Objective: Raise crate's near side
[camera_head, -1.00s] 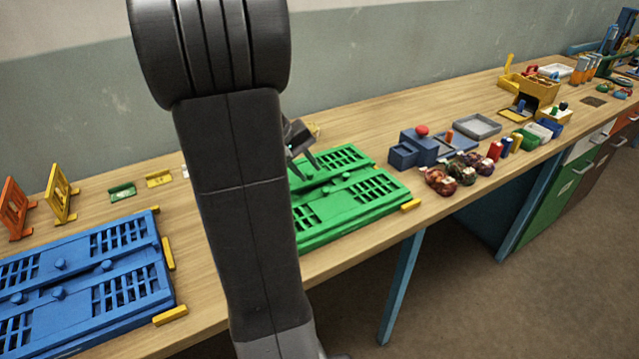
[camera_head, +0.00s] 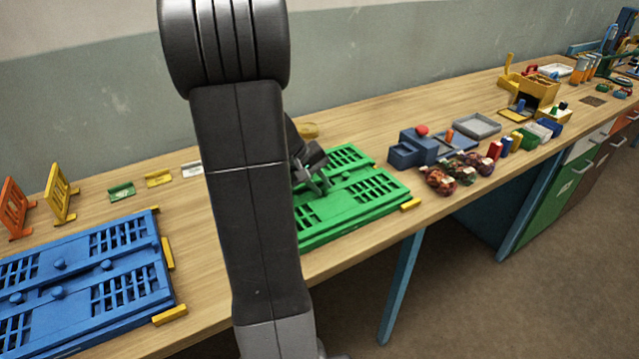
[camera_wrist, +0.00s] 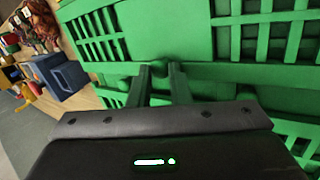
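A green crate (camera_head: 362,205) lies folded flat on the bench, with slotted panels and small round knobs. It fills most of the wrist view (camera_wrist: 165,30). My gripper (camera_head: 319,187) is low over its middle, near the knobs. In the wrist view my gripper's two fingers (camera_wrist: 160,82) are apart, with green panel showing between them. A green knob (camera_wrist: 176,67) is at the tip of the right finger; I cannot tell if they touch. My arm hides the crate's left part in the head view.
A blue folded crate (camera_head: 85,275) lies to the left. Yellow stops (camera_head: 411,204) sit by the crates' edges. A blue box (camera_head: 412,152) and dark reddish sacks (camera_head: 438,181) stand to the right of the green crate. The wall runs behind the bench.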

